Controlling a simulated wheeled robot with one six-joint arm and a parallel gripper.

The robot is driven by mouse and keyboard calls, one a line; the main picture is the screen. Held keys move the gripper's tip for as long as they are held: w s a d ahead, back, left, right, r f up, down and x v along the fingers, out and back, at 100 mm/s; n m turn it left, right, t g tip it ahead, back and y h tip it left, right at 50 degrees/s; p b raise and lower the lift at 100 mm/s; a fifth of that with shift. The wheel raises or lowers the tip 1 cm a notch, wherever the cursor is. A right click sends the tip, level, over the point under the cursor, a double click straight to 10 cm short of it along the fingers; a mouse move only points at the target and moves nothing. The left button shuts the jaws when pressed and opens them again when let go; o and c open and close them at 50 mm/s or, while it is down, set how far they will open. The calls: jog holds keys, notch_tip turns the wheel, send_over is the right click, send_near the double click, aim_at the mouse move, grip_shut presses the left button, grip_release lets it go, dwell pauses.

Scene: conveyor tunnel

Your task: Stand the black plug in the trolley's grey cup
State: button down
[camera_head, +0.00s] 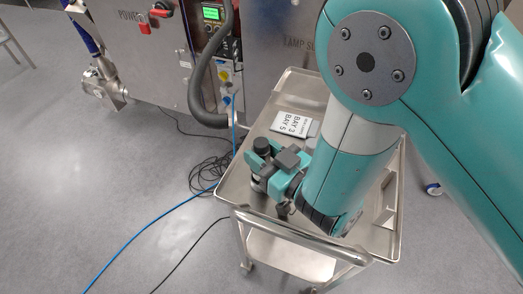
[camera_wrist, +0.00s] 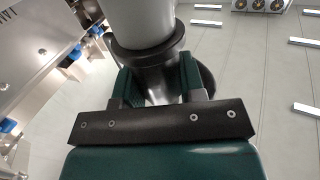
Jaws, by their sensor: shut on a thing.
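The black plug (camera_head: 262,145) is upright between the fingers of my gripper (camera_head: 264,162), its dark round top showing above them. In the wrist view my gripper (camera_wrist: 158,88) is shut on the plug (camera_wrist: 155,60), between two green fingers. The plug's wide black flange lies against the end of a pale grey cylinder, which looks like the grey cup (camera_wrist: 138,22). In the head view a little of the cup (camera_head: 258,185) shows below the fingers, at the left side of the trolley (camera_head: 232,188). My gripper hides most of it, and I cannot tell how deep the plug sits.
A white sign (camera_head: 291,124) reading BAY 3 and BAY 5 lies on the trolley behind my gripper. The trolley's handle (camera_head: 290,232) is at the near end. A steel machine (camera_head: 165,50) stands behind. Blue and black cables (camera_head: 205,180) lie on the floor at left.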

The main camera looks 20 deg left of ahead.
jog(key=shift+s+d+f, duration=0.1)
jog(key=shift+d+f, duration=0.1)
jog(key=shift+f, duration=0.5)
jog(key=c, duration=0.6)
grip_release()
jog(key=shift+r, duration=0.1)
jog(key=shift+a+r, duration=0.1)
jog(key=shift+r, duration=0.25)
notch_tip(320, 180, up, 20)
jog(key=p, duration=0.8)
jog(key=shift+a+r, duration=0.1)
jog(key=shift+r, duration=0.15)
